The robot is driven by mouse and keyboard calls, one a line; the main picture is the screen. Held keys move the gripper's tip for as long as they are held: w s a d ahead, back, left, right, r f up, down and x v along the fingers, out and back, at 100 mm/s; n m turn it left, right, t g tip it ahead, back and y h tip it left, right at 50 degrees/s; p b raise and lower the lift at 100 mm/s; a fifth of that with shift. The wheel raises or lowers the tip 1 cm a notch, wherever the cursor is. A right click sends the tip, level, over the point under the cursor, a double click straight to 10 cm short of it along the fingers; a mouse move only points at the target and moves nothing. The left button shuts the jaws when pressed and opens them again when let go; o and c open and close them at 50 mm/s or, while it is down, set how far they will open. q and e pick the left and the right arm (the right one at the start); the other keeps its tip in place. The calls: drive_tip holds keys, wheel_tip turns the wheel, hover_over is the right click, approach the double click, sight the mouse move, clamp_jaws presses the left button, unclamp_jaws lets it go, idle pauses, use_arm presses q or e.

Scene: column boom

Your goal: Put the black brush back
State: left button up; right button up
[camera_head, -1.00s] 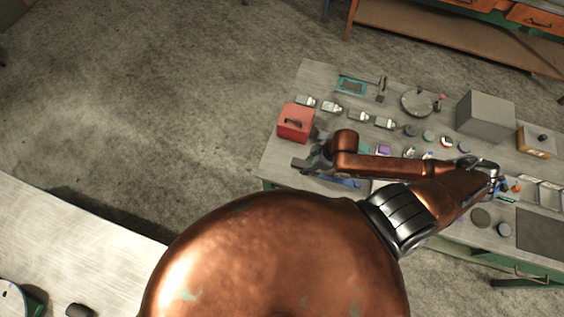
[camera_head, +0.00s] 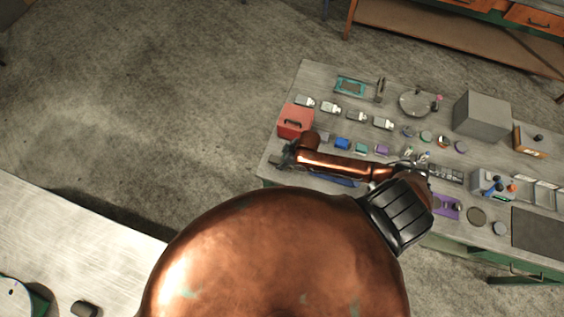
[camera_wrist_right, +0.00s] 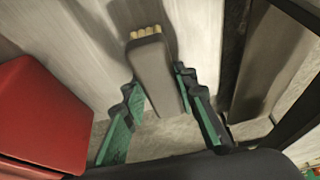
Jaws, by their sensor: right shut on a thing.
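My right gripper (camera_head: 288,156) is at the left end of the workbench, just below the red box (camera_head: 295,122) in the head view. In the right wrist view, my right gripper (camera_wrist_right: 157,82) has its green and black fingers on both sides of a long grey-brown block with a row of tan tufts at its far end. I take this block to be the brush (camera_wrist_right: 153,62), though it looks grey rather than black. The gripper is shut on it. The brush is small and hard to make out in the head view. My left gripper is not in view.
The red box (camera_wrist_right: 42,118) stands close on the left in the wrist view. Several small blocks and pale bottles stand mid-bench. A round plate (camera_head: 416,103), a grey box (camera_head: 482,116) and a dark mat (camera_head: 540,232) lie to the right. A blue strip (camera_head: 333,181) lies below my forearm.

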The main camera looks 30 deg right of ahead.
drive_tip(key=shift+f, duration=0.15)
drive_tip(key=o, duration=1.1)
drive_tip(key=b+v, duration=0.1)
drive_tip(key=v, duration=1.1)
drive_tip(key=shift+d, duration=0.1)
